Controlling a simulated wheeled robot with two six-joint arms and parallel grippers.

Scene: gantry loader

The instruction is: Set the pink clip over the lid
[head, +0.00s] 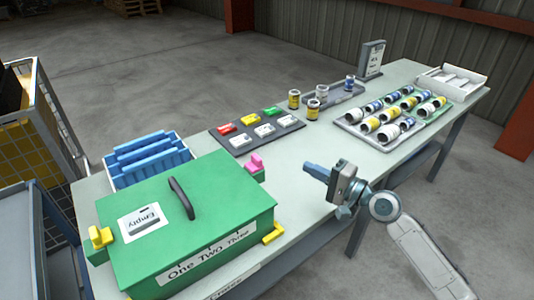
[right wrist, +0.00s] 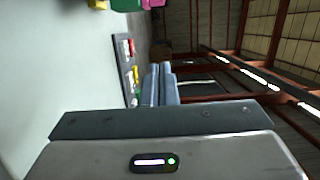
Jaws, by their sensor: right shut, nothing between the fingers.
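The green box with its green lid (head: 150,205) stands on the near left of the table. The lid is down and has a dark handle (head: 182,198). The pink clip (head: 255,165) stands upright at the box's back right corner; I cannot tell whether it grips the lid's edge. It shows partly at the top of the right wrist view (right wrist: 152,3), beside a strip of green. My right gripper (head: 312,170) is shut and empty, right of the pink clip and apart from it, above the table's right side. My left gripper is not in view.
Yellow clips sit at the box's left (head: 100,237) and right front (head: 273,233) edges. A blue rack (head: 148,160) stands behind the box. A dark tray (head: 240,147) holds coloured and white pieces. Cans fill a tray (head: 350,127) further right. The table between is clear.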

